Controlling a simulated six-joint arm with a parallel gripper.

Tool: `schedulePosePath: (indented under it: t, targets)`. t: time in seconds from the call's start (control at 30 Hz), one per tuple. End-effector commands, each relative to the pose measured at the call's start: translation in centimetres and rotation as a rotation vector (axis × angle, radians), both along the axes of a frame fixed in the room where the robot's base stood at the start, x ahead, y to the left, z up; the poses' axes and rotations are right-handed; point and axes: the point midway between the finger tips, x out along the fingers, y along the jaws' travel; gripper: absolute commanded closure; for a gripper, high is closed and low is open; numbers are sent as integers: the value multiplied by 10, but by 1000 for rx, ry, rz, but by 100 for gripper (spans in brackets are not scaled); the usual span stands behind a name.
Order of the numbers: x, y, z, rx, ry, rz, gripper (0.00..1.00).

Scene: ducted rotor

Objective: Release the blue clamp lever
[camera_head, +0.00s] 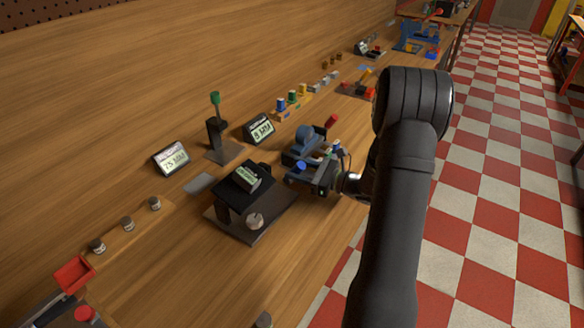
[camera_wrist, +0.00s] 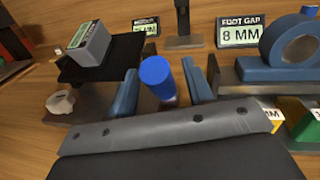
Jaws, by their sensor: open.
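The blue clamp lever's blue cylindrical knob (camera_wrist: 157,74) stands between my fingers in the wrist view, with a visible gap on both sides. Its lower part and the rest of the lever are hidden behind my gripper's body. My gripper (camera_wrist: 160,66) is open, with one blue finger on each side of the knob. In the head view my gripper (camera_head: 312,176) is low over the bench, and a blue knob (camera_head: 300,166) shows at its tip. I cannot tell from the frames whether a finger touches the lever.
A blue ring-shaped part on a base (camera_wrist: 297,44) stands close on the right, by an "8 MM" sign (camera_wrist: 241,31). A black stand with a grey block (camera_wrist: 91,43) and a pale knob (camera_wrist: 61,101) is on the left. Bare bench (camera_head: 150,265) lies at the front left.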

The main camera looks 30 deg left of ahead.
Motion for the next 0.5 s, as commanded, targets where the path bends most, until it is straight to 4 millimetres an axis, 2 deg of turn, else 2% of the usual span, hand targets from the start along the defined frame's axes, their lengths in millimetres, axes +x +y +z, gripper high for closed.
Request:
schedulePosePath:
  t: [0.1, 0.2, 0.5]
  targets:
    - [-3, 14, 0, 1, 0, 2, 53]
    - [-4, 20, 0, 0, 0, 0, 53]
    - [-4, 22, 0, 0, 0, -1, 53]
